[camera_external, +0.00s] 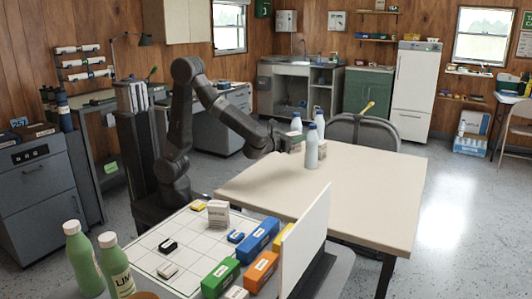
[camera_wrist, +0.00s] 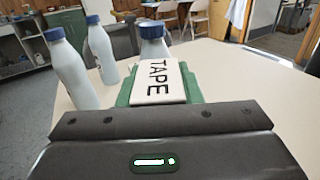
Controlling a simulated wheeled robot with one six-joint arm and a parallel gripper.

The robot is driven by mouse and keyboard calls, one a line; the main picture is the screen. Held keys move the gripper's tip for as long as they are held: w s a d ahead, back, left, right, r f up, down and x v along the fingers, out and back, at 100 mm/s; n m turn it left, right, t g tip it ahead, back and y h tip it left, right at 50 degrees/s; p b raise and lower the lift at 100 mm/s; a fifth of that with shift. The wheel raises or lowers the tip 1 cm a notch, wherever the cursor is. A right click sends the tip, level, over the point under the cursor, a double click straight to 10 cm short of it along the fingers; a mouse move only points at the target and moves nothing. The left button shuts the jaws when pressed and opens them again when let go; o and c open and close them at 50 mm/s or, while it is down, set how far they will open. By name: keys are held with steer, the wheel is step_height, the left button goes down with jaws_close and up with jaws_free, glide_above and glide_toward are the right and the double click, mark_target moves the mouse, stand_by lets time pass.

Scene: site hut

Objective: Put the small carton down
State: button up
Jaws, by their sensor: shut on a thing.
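The small carton is a white box marked TAPE (camera_wrist: 158,82), held in my gripper (camera_wrist: 160,92) between its green pads in the wrist view. In the external view my gripper (camera_external: 291,141) is over the far left part of the pale table (camera_external: 352,190), close to the bottles. The carton is too small there to make out clearly. The gap between its underside and the tabletop cannot be judged. White bottles with blue caps stand near it: the nearest (camera_external: 311,150) in the external view, and one at left in the wrist view (camera_wrist: 70,72).
Two more bottles (camera_external: 319,122) (camera_external: 296,124) stand behind. A chair (camera_external: 368,128) is at the table's far edge. A gridded board (camera_external: 140,262) in front bears small boxes, a larger white carton (camera_external: 218,214) and coloured boxes (camera_external: 262,270). The table's right half is clear.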

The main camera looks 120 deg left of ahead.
steer(key=w+d+m+t+h, duration=0.2)
steer(key=w+d+t+h, duration=0.1)
steer(key=d, duration=0.8)
steer(key=w+d+m+t+h, duration=0.2)
steer(key=d+m, duration=0.1)
steer(key=d, duration=0.8)
steer(key=w+d+m+t+h, duration=0.2)
steer(key=w+d+t+h, duration=0.1)
steer(key=d, duration=0.9)
steer(key=s+d+m+t+h, duration=0.1)
steer(key=s+d+m+h, duration=0.25)
steer(key=d, duration=0.85)
steer(key=s+d+m+t+h, duration=0.15)
steer(key=s+d+h, duration=0.35)
steer(key=d, duration=0.7)
steer(key=shift+m+g+y, duration=0.25)
steer(key=shift+m+g, duration=0.05)
steer(key=shift+g, duration=0.05)
steer(key=shift+s+d+f+b, duration=0.15)
steer(key=shift+f+b, duration=0.6)
steer(key=shift+f, duration=1.7)
steer(key=shift+s+d+f+b, duration=0.15)
steer(key=shift+f+b, duration=0.55)
steer(key=shift+f, duration=1.75)
